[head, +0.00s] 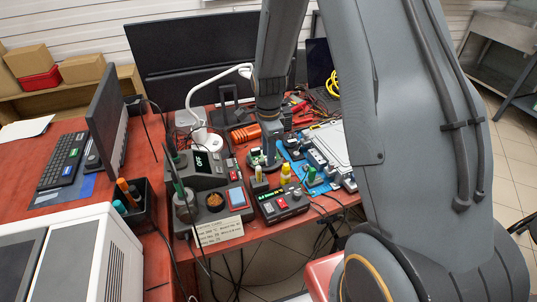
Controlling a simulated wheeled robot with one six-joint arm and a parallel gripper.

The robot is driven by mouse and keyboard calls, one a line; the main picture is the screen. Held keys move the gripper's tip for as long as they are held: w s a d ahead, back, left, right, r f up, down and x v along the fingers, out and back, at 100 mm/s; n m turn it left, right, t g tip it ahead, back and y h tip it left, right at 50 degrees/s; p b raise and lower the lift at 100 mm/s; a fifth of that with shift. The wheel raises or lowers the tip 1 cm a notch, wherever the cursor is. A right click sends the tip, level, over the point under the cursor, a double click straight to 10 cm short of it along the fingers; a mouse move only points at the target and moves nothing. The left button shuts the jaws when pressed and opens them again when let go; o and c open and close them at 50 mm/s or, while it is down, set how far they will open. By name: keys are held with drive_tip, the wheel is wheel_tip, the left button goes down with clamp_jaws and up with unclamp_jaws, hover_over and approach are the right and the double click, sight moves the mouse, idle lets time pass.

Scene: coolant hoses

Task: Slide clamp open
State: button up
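No clamp or coolant hose can be made out in the head view; the work area is small and partly covered by my arm. My arm comes down from the top to the red workbench (248,229). My gripper (269,155) seems to be at its lower end, over or near the left side of a blue mat (318,186) with small boards and parts. The fingers are too small and dark to show whether they are open or whether they touch anything.
A soldering station (208,168) and a white lamp (203,138) stand left of my gripper. A small red-and-black device (283,204) is at the front edge. Monitors (190,62) stand behind. Orange tools (245,134) and cables clutter the bench.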

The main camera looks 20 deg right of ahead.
drive_tip(key=shift+f, duration=0.75)
drive_tip(key=shift+c, duration=0.3)
clamp_jaws()
drive_tip(key=shift+s+p, duration=0.45)
drive_tip(key=shift+s, duration=0.55)
drive_tip(key=shift+o, duration=0.3)
unclamp_jaws()
